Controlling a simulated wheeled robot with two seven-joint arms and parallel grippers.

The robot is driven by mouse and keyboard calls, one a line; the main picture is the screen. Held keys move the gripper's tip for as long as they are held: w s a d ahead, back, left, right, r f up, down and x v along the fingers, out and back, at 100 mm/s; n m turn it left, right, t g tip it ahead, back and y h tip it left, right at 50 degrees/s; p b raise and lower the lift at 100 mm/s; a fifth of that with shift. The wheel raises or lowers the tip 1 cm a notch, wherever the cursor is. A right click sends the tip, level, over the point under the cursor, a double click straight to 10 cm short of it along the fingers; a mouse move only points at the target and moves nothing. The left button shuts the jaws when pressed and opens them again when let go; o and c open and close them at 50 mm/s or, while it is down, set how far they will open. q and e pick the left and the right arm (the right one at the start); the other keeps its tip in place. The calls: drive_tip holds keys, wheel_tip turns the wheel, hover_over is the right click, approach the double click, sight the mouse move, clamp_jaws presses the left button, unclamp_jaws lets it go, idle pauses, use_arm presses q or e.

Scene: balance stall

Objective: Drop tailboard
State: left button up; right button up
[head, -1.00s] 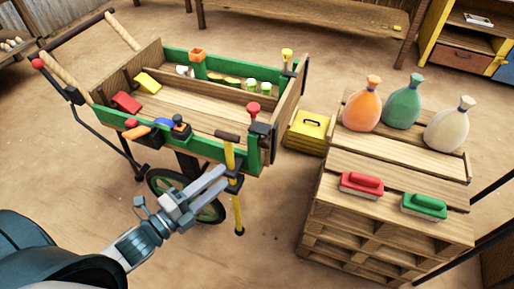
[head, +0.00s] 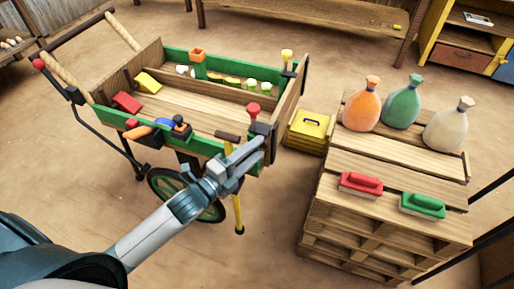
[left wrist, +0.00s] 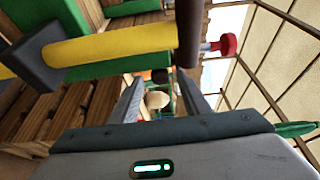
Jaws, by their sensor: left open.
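The wooden tailboard (head: 291,108) stands upright at the right end of the green-sided cart (head: 205,150). A red-knobbed catch (head: 253,108) is at its near corner and a yellow-knobbed one (head: 287,55) at its far corner. My left gripper (head: 262,146) is open and empty, in front of the near corner, below the red knob. In the left wrist view its fingers (left wrist: 160,90) are apart. A yellow pole with a brown end (left wrist: 120,45) crosses above them, and the red knob (left wrist: 228,44) lies beyond. The pole's lower part (head: 238,212) hangs beside the wheel. My right gripper is out of view.
A yellow box (head: 307,128) sits on the ground just right of the tailboard. A pallet stack (head: 385,235) stands farther right, bearing three sacks and two brushes. The cart holds several small tools and blocks.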

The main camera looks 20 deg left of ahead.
use_arm(q)
drive_tip(key=shift+w+d, duration=0.25)
drive_tip(key=shift+w, duration=0.35)
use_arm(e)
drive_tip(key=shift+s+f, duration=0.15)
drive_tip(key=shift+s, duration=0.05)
use_arm(q)
clamp_jaws()
drive_tip(key=shift+d, duration=0.1)
